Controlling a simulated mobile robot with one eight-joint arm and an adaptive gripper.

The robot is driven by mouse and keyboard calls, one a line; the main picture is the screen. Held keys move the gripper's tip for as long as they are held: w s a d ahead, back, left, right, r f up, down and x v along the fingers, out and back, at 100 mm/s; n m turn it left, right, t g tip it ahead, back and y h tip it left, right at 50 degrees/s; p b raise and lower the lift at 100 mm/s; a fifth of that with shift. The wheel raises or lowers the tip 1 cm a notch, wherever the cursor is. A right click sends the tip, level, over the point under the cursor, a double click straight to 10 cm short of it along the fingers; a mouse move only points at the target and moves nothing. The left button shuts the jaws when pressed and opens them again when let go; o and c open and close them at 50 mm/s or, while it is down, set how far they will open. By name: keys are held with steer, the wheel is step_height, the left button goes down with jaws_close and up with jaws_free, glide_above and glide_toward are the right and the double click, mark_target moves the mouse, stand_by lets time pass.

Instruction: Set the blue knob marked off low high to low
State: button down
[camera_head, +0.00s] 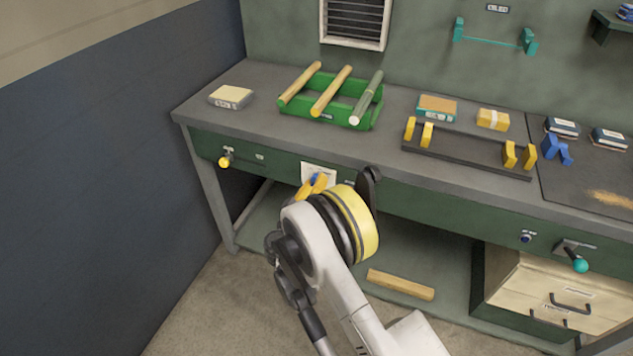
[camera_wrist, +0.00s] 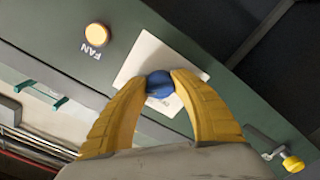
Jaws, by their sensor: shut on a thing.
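The blue knob (camera_wrist: 159,84) sits on a white label plate (camera_wrist: 146,56) on the green front of the bench. In the wrist view my gripper (camera_wrist: 160,86) has its two yellow fingers shut on the knob from both sides. The fingers hide part of the plate, and I cannot read its marks or the knob's setting. My arm covers the area just below.
A round yellow FAN button (camera_wrist: 99,37) is beside the plate. A yellow-ended lever (camera_head: 225,161) is on the bench front at left. A green rack (camera_head: 367,119) with wooden rods stands on the benchtop (camera_head: 250,130) above. A wooden bar (camera_head: 400,284) lies below.

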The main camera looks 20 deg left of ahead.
steer(key=shift+n, duration=0.4)
steer(key=n, duration=0.3)
steer(key=shift+n, duration=0.4)
steer(key=shift+d+r+n, duration=0.1)
steer(key=shift+n, duration=2)
steer(key=c, duration=1)
jaws_free()
steer(key=shift+w, duration=0.1)
steer(key=shift+c, duration=0.2)
